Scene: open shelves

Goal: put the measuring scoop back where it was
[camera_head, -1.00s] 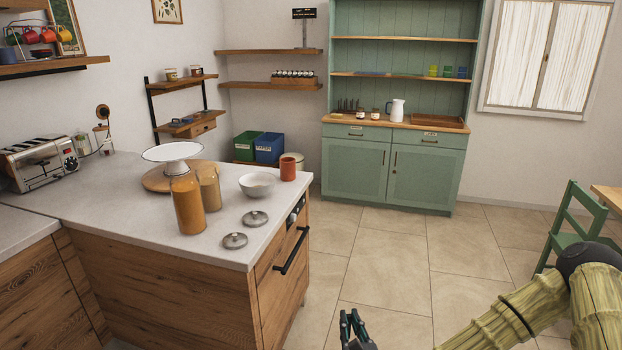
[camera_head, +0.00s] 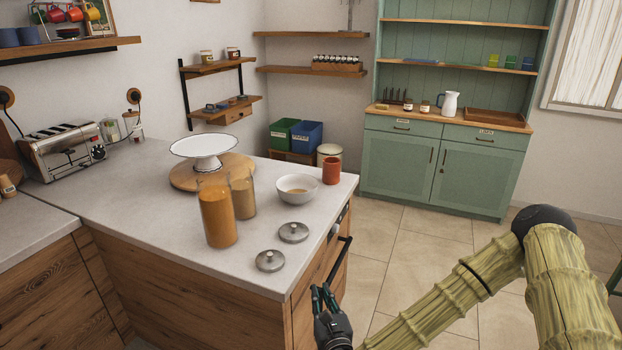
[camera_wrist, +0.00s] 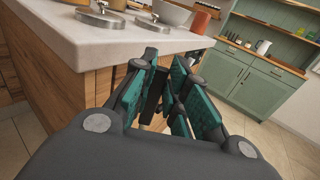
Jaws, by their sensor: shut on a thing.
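My gripper (camera_head: 323,292) is beside the front right corner of the counter, near the oven handle. In the wrist view my gripper (camera_wrist: 168,72) has its green-padded fingers closed around a narrow dark piece (camera_wrist: 154,92), which looks like the measuring scoop's handle. The rest of the scoop is hidden by the fingers and cannot be made out. On the counter (camera_head: 130,215) stand a tall jar of orange contents (camera_head: 217,216) and a jar of tan contents (camera_head: 243,197), both without lids. A white bowl (camera_head: 297,196) behind them holds a little brownish stuff.
Two grey lids (camera_head: 293,232) lie near the counter's front edge. A cake stand (camera_head: 205,150) on a round wooden board and a red cup (camera_head: 331,171) stand farther back. The oven handle (camera_head: 338,262) juts out. A green cabinet (camera_head: 440,170) stands across open tiled floor.

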